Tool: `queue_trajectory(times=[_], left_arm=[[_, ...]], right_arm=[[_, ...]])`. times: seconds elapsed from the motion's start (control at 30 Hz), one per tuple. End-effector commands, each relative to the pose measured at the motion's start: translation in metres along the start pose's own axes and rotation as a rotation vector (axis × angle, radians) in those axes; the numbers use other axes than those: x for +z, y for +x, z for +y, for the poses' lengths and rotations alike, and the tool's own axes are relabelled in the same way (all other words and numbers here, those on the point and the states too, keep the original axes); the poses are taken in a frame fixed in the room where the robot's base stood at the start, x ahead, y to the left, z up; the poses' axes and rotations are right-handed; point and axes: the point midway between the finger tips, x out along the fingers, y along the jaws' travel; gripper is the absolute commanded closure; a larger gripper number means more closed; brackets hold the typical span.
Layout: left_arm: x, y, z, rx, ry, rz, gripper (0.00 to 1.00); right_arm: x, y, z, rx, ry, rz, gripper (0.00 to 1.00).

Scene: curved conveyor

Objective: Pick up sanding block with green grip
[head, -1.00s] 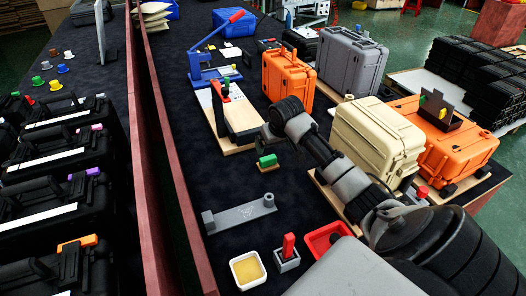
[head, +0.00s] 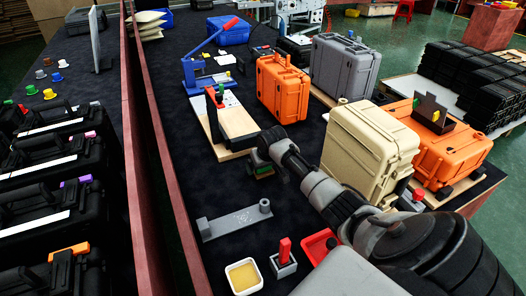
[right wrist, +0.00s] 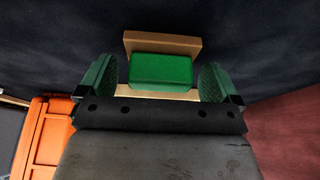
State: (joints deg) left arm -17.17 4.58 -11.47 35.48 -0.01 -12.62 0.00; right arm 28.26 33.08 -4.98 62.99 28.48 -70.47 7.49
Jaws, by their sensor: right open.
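The sanding block has a green grip on a tan base. In the head view the block (head: 263,171) is on the dark table, mostly hidden by my right gripper (head: 262,162). In the right wrist view the green grip (right wrist: 160,71) sits between the two green-padded fingers of my right gripper (right wrist: 155,80). The fingers are open, with a gap on each side of the grip. The tan base (right wrist: 160,44) shows beyond it. My left gripper is not in view.
A wood-based fixture (head: 237,130) stands just behind the block. A grey bracket (head: 235,221) lies in front. A beige case (head: 369,150) stands to the right, and an orange case (head: 283,90) is farther back.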

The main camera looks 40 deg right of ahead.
Motion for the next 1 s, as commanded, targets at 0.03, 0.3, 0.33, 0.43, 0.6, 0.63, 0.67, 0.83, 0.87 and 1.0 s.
queue_trajectory(times=[0.03, 0.3, 0.33, 0.43, 0.6, 0.63, 0.67, 0.83, 0.87, 1.0], left_arm=[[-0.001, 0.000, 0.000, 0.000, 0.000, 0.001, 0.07], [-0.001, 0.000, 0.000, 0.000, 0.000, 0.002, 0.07], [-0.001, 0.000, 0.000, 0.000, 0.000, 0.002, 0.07], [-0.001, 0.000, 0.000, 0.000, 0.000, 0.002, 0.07], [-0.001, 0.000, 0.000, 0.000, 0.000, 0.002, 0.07], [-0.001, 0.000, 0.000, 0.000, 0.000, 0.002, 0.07], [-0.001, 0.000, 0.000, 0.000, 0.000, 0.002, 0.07], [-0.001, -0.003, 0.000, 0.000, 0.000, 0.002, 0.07], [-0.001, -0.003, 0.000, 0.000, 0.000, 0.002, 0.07], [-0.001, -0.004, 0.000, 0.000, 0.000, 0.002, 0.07]], right_arm=[[0.000, 0.000, 0.000, 0.000, 0.000, 0.001, 0.06], [0.000, -0.001, 0.000, 0.000, 0.000, 0.001, 0.32], [0.000, -0.001, 0.000, 0.000, 0.000, 0.001, 0.37], [0.000, -0.001, 0.000, 0.000, 0.000, 0.001, 0.52], [-0.001, -0.001, 0.000, 0.000, 0.000, 0.002, 0.52], [-0.001, -0.002, 0.000, 0.000, 0.000, 0.002, 0.52], [-0.001, -0.002, 0.000, 0.000, 0.000, 0.002, 0.52], [-0.010, -0.021, 0.001, 0.000, -0.001, 0.006, 0.52], [-0.013, -0.027, 0.001, 0.000, -0.002, 0.007, 0.52], [-0.024, -0.054, 0.000, -0.001, 0.000, 0.007, 0.52]])
